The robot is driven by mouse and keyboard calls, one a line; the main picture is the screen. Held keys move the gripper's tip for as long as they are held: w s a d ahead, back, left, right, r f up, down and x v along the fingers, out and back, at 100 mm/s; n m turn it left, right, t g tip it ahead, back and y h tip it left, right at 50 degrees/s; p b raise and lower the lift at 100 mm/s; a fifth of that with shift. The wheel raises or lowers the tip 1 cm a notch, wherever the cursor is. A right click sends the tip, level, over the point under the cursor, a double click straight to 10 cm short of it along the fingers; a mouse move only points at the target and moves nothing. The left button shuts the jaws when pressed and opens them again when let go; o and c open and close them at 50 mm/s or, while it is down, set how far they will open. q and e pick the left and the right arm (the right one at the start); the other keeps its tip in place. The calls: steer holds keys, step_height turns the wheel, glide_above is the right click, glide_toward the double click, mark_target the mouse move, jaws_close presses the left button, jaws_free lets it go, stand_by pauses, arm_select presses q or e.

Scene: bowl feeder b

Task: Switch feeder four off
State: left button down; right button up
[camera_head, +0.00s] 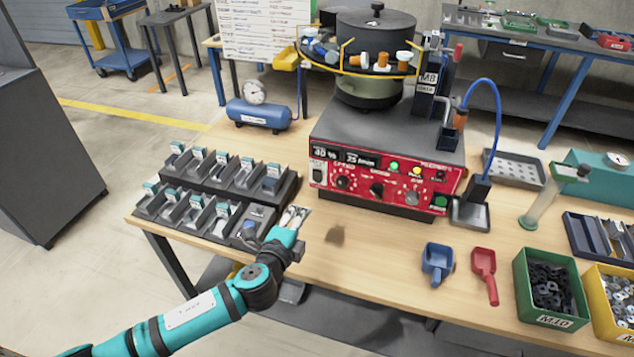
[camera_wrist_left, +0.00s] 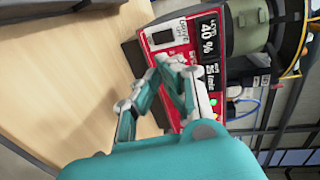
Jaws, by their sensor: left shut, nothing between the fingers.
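The feeder's red control panel (camera_head: 385,188) faces the front of the bench under a dark bowl (camera_head: 375,38). Its displays read 40 % and a rate. A small dark switch on a pale plate (camera_head: 318,177) sits at the panel's left end; it also shows in the left wrist view (camera_wrist_left: 162,37). I cannot read which way the switch is set. My left gripper (camera_head: 298,212) is shut and empty, in front of and to the left of the panel, apart from it. In the left wrist view its fingertips (camera_wrist_left: 160,70) point toward the panel. My right gripper is not in view.
Rows of dark bins (camera_head: 215,190) stand left of the panel, near my left arm. A blue air tank (camera_head: 258,114) is behind them. Blue and red scoops (camera_head: 484,270) and a green box of parts (camera_head: 550,285) are at front right. The bench before the panel is clear.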

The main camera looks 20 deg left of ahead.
mark_target(320, 177)
arm_select(q)
steer(key=w, duration=0.4)
steer(key=w+p, duration=0.1)
steer(key=w, duration=0.3)
steer(key=w+f, duration=0.1)
steer(key=w, duration=0.4)
steer(key=shift+d+f, duration=0.1)
steer(key=shift+d, duration=0.15)
steer(key=shift+w+r+p, duration=0.25)
steer(key=shift+r+p, duration=0.15)
steer(key=shift+p, duration=0.75)
steer(key=shift+f+g, duration=0.25)
steer(key=shift+g, duration=0.05)
steer(key=shift+f, duration=0.1)
steer(key=shift+a, duration=0.15)
